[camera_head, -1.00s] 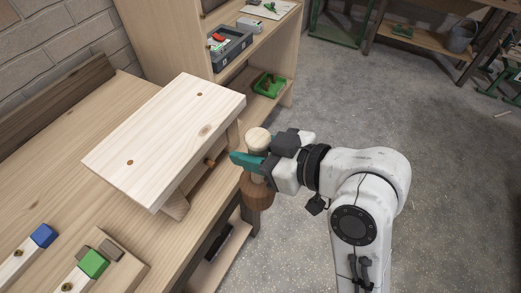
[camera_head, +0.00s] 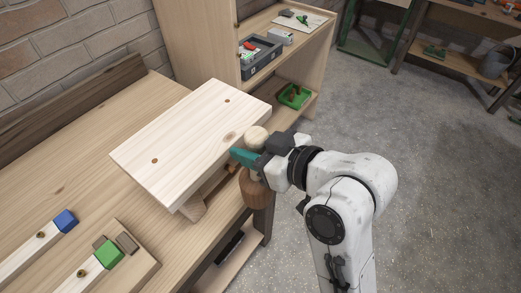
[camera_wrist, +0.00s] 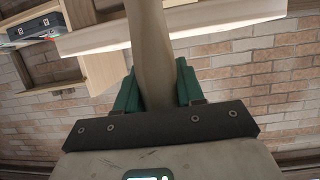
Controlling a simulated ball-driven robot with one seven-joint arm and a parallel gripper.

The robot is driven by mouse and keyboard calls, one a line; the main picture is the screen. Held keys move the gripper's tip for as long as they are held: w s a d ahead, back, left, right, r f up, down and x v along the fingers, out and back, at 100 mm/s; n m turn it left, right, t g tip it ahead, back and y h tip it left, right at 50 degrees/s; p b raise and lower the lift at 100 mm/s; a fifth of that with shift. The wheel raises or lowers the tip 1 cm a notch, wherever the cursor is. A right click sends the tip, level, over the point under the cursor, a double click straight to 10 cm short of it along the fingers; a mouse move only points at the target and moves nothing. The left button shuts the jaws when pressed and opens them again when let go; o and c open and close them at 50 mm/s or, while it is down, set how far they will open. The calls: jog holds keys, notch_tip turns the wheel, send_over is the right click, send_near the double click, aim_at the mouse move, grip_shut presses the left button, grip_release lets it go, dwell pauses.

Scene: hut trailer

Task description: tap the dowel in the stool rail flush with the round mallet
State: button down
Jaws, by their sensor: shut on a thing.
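The stool stands on the workbench, with its pale seat (camera_head: 190,140) uppermost and its rail below the seat's near right edge. The brown dowel (camera_head: 232,168) sticks out of the rail, partly hidden by my finger and the mallet. My gripper (camera_head: 246,158) is shut on the handle of the round mallet, its teal fingers beside the seat's right edge. The mallet's brown head (camera_head: 254,188) hangs below the fingers and its pale end (camera_head: 256,138) shows above. The mallet's handle (camera_wrist: 150,50) also runs between my fingers in the wrist view. I cannot tell whether the mallet touches the dowel.
Wooden blocks with a blue piece (camera_head: 65,220) and a green piece (camera_head: 107,254) lie at the bench's front left. The floor (camera_head: 440,190) to the right is clear.

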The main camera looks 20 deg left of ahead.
jog(key=shift+w+a+r, duration=0.1)
jog(key=shift+w+a, duration=0.2)
jog(key=shift+a, duration=0.3)
jog(key=shift+w+a, duration=0.25)
jog(key=shift+a, duration=0.35)
jog(key=w+d, duration=0.5)
jog(key=d, duration=0.2)
jog(key=shift+d+b, duration=0.3)
jog(key=shift+b, duration=0.05)
jog(key=s+a, duration=0.1)
jog(key=s, duration=0.1)
jog(key=s+a+p, duration=0.1)
jog(key=s+a, duration=0.2)
jog(key=s, duration=0.1)
jog(key=shift+s+a+p, duration=0.15)
jog(key=shift+s+p, duration=0.15)
jog(key=shift+p, duration=0.1)
